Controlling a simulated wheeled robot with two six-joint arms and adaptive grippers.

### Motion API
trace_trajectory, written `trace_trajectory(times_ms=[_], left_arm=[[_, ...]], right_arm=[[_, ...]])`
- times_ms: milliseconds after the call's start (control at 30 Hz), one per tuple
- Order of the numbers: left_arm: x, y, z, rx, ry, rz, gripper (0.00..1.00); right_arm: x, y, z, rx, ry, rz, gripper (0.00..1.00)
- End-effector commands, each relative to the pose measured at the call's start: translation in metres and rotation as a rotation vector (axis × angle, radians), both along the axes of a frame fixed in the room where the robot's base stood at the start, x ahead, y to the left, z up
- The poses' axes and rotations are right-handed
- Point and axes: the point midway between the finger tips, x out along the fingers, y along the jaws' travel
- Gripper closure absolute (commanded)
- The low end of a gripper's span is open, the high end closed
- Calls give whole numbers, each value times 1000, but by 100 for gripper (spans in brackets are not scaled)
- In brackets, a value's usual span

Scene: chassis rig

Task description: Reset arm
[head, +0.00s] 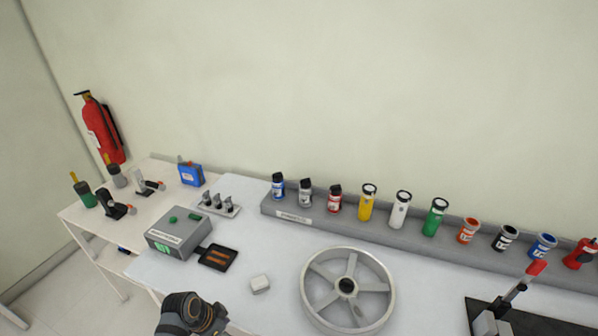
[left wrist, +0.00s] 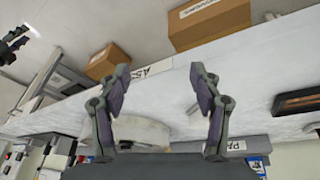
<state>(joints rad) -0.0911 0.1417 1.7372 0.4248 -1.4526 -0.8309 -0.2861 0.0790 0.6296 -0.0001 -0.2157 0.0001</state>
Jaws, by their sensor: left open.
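My left gripper (left wrist: 159,70) is open, with its two dark fingers spread and nothing between them. In the head view only a dark rounded section of my arm (head: 190,314) shows at the bottom edge, over the front of the table; the fingers are out of that frame. A dark jointed part (left wrist: 14,42), which looks like my right gripper, is cut off at the top left of the left wrist view. Its jaws cannot be made out.
A spoked handwheel (head: 348,290) lies on the white table. A small white block (head: 260,284), a black tray (head: 218,257) and a grey box (head: 174,236) are to its left. A long grey rack (head: 330,222) holds several bottles and cups behind. A red-handled clamp (head: 512,298) stands right.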

Motion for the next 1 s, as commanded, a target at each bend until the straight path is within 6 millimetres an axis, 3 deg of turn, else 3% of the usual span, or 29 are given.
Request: trace_trajectory(times_ms=[33, 167, 267, 333, 467, 500, 600, 700, 800, 900, 1000], left_arm=[[-5, 4, -21, 7, 17, 39, 36], [-16, 16, -72, 29, 50, 157, 36], [-36, 29, -124, 57, 82, 272, 36], [-59, 40, -171, 87, 105, 370, 36], [-129, 63, -263, 154, 142, 555, 36], [-154, 69, -287, 173, 149, 604, 36], [-219, 79, -335, 210, 159, 702, 36], [-274, 84, -365, 226, 165, 769, 36], [-312, 84, -379, 229, 168, 809, 36], [-329, 84, -383, 227, 168, 826, 36], [-333, 84, -383, 227, 167, 831, 36]], right_arm=[[-2, 0, -5, 0, 3, 0, 60], [-9, 0, -13, 0, 16, -1, 60], [-21, 0, -22, 0, 32, -1, 60], [-27, 0, -30, 0, 43, -1, 60], [-29, 0, -46, 0, 45, -1, 60], [-27, 0, -50, 0, 42, -1, 60], [-20, 0, -60, -1, 32, -1, 60], [-15, 0, -66, -1, 23, -1, 60], [-14, 0, -70, -1, 22, -1, 60], [-15, 0, -71, -1, 23, -1, 60], [-15, 0, -70, -1, 24, -1, 60]])
